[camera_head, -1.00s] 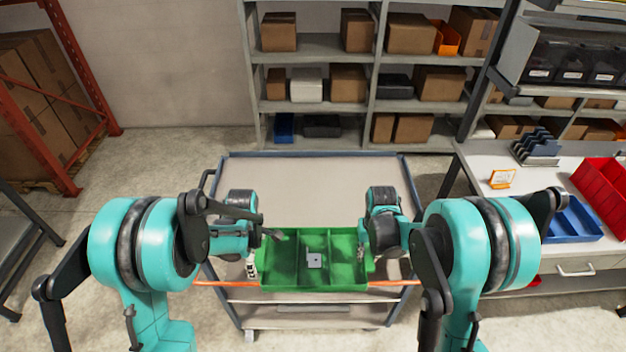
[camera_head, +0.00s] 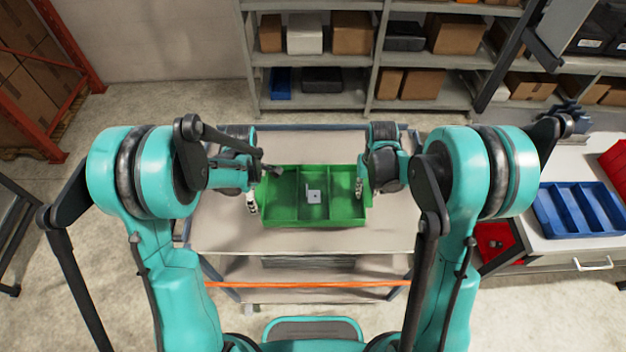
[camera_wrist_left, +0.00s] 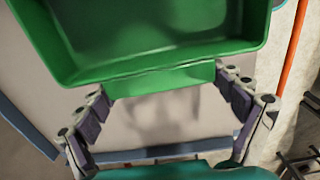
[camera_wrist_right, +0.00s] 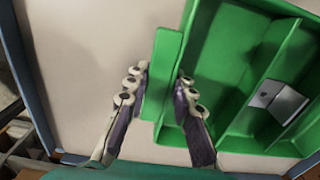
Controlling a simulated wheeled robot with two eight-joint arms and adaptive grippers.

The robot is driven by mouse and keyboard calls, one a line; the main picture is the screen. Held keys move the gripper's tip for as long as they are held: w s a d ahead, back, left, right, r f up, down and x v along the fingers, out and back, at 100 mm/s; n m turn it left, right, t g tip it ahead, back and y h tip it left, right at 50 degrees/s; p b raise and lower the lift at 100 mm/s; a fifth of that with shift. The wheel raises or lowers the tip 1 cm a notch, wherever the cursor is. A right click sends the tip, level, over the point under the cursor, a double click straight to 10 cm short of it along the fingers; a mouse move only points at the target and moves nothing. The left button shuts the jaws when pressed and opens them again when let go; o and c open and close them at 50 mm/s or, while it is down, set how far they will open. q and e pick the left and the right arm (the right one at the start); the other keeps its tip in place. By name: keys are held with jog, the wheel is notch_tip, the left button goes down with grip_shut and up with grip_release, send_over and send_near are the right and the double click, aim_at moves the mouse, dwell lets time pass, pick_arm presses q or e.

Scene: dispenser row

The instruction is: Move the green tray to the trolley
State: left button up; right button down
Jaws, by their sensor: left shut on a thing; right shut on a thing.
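The green tray (camera_head: 345,208) is over the middle of the trolley's top (camera_head: 300,241); I cannot tell whether it rests there or hangs just above. It has three compartments, and a small grey item (camera_head: 313,196) lies in the middle one. My left gripper (camera_head: 260,188) is shut on the tray's left end, and the tray's lip shows between its fingers in the left wrist view (camera_wrist_left: 168,80). My right gripper (camera_head: 361,181) is shut on the tray's right end, with the green rim between its fingers in the right wrist view (camera_wrist_right: 161,80).
A shelf rack (camera_head: 314,102) with boxes stands behind the trolley. A workbench on the right holds a blue divided tray (camera_head: 590,208), with a red bin (camera_head: 497,240) below its edge. A red rack (camera_head: 72,52) stands at the left. The trolley's near top is clear.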

pick_arm(q)
jog(key=shift+w+f, duration=0.15)
jog(key=shift+f, duration=0.2)
pick_arm(e)
jog(key=shift+w+f, duration=0.15)
jog(key=shift+f, duration=0.2)
pick_arm(q)
notch_tip(320, 180, down, 4)
jog(key=b, duration=0.4)
jog(key=shift+b, duration=0.3)
pick_arm(e)
notch_tip(320, 180, down, 4)
jog(key=shift+f, duration=0.1)
pick_arm(q)
jog(key=o, duration=1)
jog(key=shift+f, duration=0.25)
pick_arm(e)
jog(key=c, duration=1.7)
grip_release()
jog(key=shift+f, duration=0.15)
pick_arm(q)
jog(key=shift+o, duration=0.5)
jog(key=shift+r, duration=0.15)
pick_arm(e)
jog(key=o, duration=0.4)
pick_arm(q)
jog(key=shift+r, duration=0.1)
